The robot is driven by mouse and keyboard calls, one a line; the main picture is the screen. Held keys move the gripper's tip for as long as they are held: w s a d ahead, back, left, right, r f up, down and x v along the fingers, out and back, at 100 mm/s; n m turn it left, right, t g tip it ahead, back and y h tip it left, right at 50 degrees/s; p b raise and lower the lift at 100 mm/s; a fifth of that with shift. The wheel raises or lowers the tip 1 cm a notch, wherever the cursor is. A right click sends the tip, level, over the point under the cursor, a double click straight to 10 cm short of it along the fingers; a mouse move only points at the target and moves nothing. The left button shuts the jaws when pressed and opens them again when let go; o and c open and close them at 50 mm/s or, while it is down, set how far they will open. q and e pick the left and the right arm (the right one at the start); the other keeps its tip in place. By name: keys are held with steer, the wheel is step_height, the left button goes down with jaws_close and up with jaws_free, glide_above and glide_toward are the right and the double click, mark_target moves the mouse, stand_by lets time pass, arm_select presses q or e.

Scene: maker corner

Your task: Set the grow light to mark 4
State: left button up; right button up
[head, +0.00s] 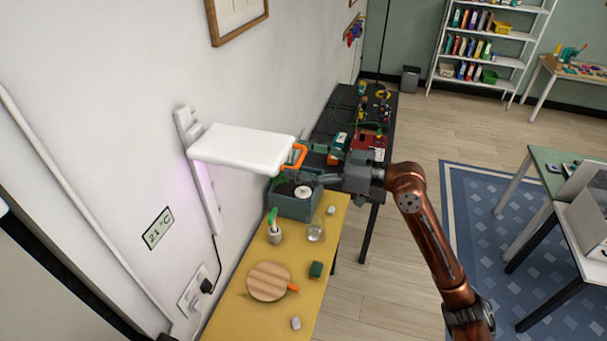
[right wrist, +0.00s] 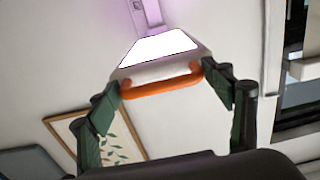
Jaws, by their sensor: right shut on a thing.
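The grow light (head: 240,148) is a white flat panel that sticks out from a white upright rail (head: 208,205) on the wall. A purple glow shows beside the rail below the panel. The light's orange handle (head: 297,157) is at its outer end. My right gripper (head: 306,158) is shut on this handle. In the right wrist view, the orange handle (right wrist: 162,87) spans between the two green fingers, with the lit panel face (right wrist: 163,46) behind it. I cannot make out any marks on the rail. My left gripper is not in view.
Below is a yellow bench (head: 238,308) with a green planter box (head: 294,205), spray bottle (head: 274,232), glass flask (head: 316,232) and round wooden board (head: 267,282). A dark table (head: 344,105) with tools stands behind. A power cord hangs below the rail.

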steer(key=shift+s+a+r, duration=0.1)
steer(key=shift+r, duration=0.65)
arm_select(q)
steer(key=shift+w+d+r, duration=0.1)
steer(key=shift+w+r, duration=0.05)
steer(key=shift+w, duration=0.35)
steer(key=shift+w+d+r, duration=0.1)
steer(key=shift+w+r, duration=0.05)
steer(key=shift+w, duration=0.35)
arm_select(e)
steer(key=shift+r, duration=0.3)
steer(key=o, duration=1.4)
steer(key=shift+c, duration=0.2)
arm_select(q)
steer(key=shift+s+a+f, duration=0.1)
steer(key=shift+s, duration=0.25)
arm_select(e)
steer(key=shift+o, duration=0.3)
steer(key=shift+f, duration=0.15)
steer(key=v, duration=1.2)
